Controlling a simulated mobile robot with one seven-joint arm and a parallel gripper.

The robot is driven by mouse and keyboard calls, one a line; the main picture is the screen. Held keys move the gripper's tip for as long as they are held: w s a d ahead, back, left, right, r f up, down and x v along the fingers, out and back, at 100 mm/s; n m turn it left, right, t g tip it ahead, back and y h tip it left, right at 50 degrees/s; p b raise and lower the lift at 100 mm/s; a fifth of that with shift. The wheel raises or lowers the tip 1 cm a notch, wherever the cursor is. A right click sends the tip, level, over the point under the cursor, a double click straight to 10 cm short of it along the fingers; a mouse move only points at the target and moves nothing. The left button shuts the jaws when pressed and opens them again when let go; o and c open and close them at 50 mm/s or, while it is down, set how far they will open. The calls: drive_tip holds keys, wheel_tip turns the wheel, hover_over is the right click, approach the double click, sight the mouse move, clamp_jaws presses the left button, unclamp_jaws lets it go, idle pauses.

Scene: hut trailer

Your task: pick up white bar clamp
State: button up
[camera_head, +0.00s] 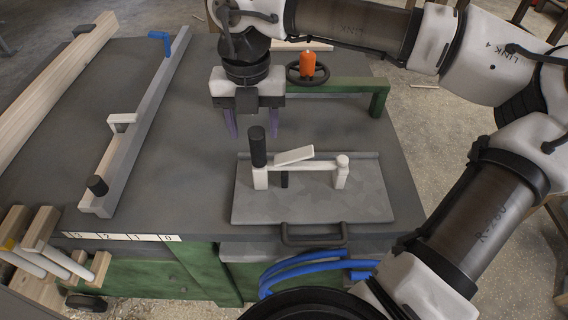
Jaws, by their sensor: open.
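A white bar clamp (315,167) with a black upright handle at its left end and a white knob at its right end is on a grey board (310,209) near the front of the workbench. A loose-looking white piece lies slanted across its bar. My gripper (252,130) hangs above the bench, behind and a little left of the clamp, with its purple fingers pointing down.
A long pale grey bar (143,125) with a white bracket and a blue end lies on the left, beside wooden beams (55,75). A green frame (345,86) with a black wheel and an orange piece (308,64) stands behind. Bench space left of my gripper is clear.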

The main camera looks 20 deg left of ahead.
sight(256, 134)
drive_tip(key=f, duration=0.1)
drive_tip(key=f+p, duration=0.1)
drive_tip(key=f, duration=0.3)
drive_tip(key=shift+w+f, duration=0.1)
drive_tip(key=shift+w, duration=0.25)
drive_tip(key=shift+c, duration=0.3)
clamp_jaws()
idle(0.7)
